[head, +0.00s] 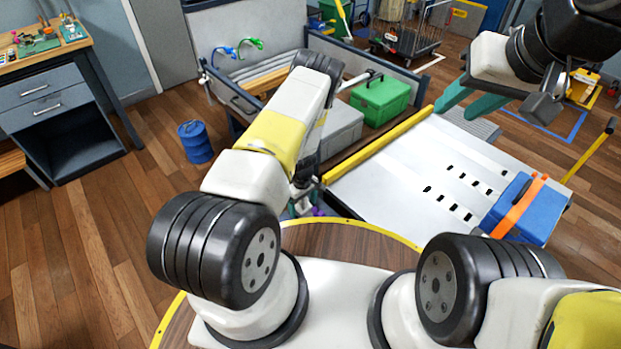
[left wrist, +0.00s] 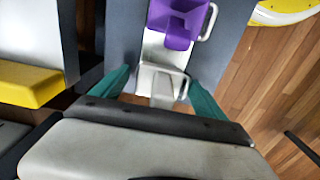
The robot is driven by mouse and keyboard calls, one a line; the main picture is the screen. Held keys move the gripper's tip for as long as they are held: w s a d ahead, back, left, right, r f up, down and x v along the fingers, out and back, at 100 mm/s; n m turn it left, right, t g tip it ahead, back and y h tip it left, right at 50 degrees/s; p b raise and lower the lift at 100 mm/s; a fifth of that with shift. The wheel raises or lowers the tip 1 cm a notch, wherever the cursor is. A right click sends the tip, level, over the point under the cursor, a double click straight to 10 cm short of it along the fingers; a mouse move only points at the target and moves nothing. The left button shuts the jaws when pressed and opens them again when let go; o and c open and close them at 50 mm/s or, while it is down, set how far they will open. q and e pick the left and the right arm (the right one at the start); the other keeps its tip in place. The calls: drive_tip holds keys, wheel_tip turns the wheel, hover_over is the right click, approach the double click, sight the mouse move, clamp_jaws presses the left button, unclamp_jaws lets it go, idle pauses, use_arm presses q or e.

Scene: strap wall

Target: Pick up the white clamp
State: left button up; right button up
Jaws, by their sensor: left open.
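The white clamp (left wrist: 162,92) shows in the left wrist view, with a metal loop handle around it. It lies between the two green fingers of my left gripper (left wrist: 159,76). The fingers are apart, one on each side of it, with visible gaps; I cannot tell how deep it sits between them. A purple clamp (left wrist: 178,22) is just beyond it on a light strip. In the head view my left arm hides the white clamp, and only a bit of the purple clamp (head: 318,211) shows. My right gripper (head: 466,98) is at upper right, fingers apart, empty.
A tilted white panel with slots (head: 400,180) carries a blue box with an orange strap (head: 517,208) at right. A yellow bar (head: 380,145) edges the panel. A green case (head: 380,100) stands behind. A blue drum (head: 195,142) stands on open floor at left.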

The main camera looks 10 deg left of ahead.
use_arm(q)
drive_tip(key=shift+f, duration=0.1)
drive_tip(key=c, duration=1.4)
drive_tip(key=shift+o, duration=0.2)
wheel_tip(320, 180, up, 10)
drive_tip(key=shift+r, duration=0.1)
